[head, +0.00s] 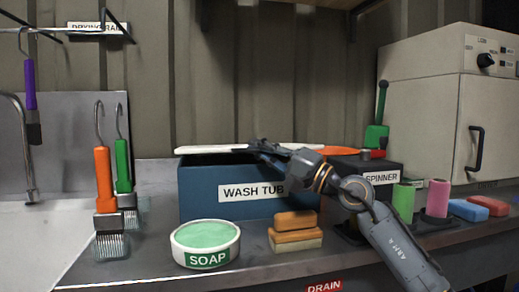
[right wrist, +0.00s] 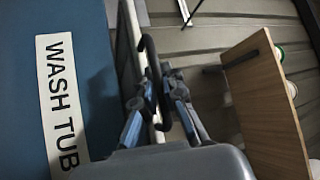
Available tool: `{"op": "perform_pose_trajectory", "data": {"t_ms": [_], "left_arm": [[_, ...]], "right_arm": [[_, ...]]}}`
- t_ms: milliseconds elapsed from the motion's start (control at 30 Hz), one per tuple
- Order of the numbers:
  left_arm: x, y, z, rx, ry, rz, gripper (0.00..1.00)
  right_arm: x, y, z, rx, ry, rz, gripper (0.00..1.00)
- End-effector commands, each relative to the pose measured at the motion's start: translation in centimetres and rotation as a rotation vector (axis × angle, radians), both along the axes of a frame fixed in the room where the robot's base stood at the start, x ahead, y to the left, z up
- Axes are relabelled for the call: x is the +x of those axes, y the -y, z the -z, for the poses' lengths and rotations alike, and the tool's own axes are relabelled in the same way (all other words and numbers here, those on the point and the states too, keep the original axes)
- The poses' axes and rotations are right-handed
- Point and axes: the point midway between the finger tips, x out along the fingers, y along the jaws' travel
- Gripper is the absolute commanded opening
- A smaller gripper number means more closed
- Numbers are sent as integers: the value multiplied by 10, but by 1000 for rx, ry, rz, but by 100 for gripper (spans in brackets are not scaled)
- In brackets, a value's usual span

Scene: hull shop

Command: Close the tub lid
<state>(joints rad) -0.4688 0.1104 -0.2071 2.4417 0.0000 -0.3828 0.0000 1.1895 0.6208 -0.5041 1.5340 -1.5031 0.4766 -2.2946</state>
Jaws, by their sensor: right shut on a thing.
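The blue wash tub (head: 205,195) stands on the bench with its label facing me. Its white lid (head: 210,149) lies nearly level over the top, with a dark gap between lid and tub at the left. My right gripper (head: 258,147) is at the lid's front edge. In the right wrist view, my right gripper (right wrist: 158,88) is shut on the lid's black handle (right wrist: 148,52), beside the blue tub wall (right wrist: 25,100). The gripper and arm hide part of the lid's front edge. My left gripper is not in view.
A soap dish (head: 207,262) and stacked orange-brown blocks (head: 295,240) stand in front of the tub. A dark spinner box (head: 385,172) is close on its right. Brushes (head: 104,190) hang at the left. A beige cabinet (head: 430,130) stands at the right.

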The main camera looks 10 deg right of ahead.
Motion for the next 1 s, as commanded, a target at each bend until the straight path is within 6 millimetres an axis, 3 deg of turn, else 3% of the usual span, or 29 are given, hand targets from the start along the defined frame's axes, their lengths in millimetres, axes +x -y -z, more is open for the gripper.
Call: {"op": "perform_pose_trajectory", "data": {"t_ms": [433, 467, 500, 1000], "left_arm": [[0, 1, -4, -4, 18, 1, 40], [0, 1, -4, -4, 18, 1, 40], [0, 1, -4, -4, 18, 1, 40], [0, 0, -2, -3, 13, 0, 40]], "right_arm": [[-3, 0, -3, 4, 5, -4, 0], [-3, 0, -3, 4, 5, -4, 14], [-2, 0, -3, 4, 5, -4, 18], [-2, 2, 0, 2, 2, -1, 18]]}}
